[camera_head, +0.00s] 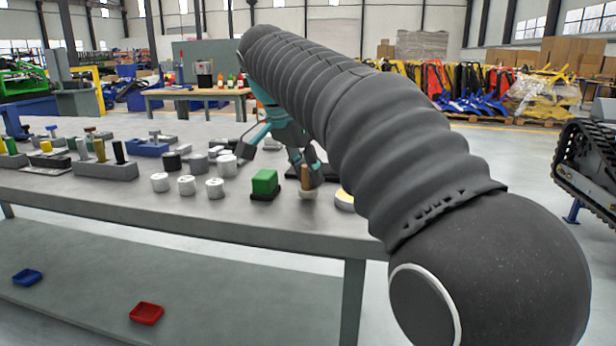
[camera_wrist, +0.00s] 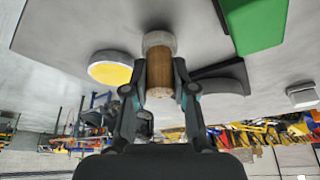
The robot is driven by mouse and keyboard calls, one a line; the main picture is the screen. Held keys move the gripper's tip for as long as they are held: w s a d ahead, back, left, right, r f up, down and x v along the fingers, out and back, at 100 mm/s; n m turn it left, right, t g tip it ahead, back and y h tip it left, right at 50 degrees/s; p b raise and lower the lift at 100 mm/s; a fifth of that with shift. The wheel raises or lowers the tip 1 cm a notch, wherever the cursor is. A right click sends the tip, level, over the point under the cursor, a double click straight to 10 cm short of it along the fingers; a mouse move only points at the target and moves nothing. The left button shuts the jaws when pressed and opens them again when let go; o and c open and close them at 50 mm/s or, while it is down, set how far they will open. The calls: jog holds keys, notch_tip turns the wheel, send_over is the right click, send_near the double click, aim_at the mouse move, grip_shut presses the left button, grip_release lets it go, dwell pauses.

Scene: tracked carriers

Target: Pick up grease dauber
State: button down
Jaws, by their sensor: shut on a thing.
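The grease dauber (camera_head: 307,180) has a brown wooden cylinder for a handle and a pale round head. It is upright near the front edge of the grey table (camera_head: 230,219), head down. In the wrist view the dauber (camera_wrist: 159,65) lies between my two dark fingers, which touch its handle on both sides. My gripper (camera_head: 311,174) is shut on it; it also shows in the wrist view (camera_wrist: 161,76). The head is at or very close to the tabletop; I cannot tell whether there is a gap.
A green block (camera_head: 265,181) stands left of the dauber, and a yellow-topped round tin (camera_head: 345,199) close on its right. White cylinders (camera_head: 187,185) stand further left. Red (camera_head: 146,313) and blue (camera_head: 27,277) trays lie on the lower shelf.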

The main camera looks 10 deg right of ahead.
notch_tip(320, 180, up, 3)
jog(key=shift+p, duration=0.4)
jog(key=s+d+r, duration=0.4)
jog(key=d+r, duration=0.3)
jog(key=d, duration=0.3)
jog(key=shift+s+d+p, duration=0.25)
jog(key=shift+d+p, duration=0.05)
jog(key=shift+d, duration=0.1)
jog(key=c, duration=1.5)
grip_release()
grip_shut()
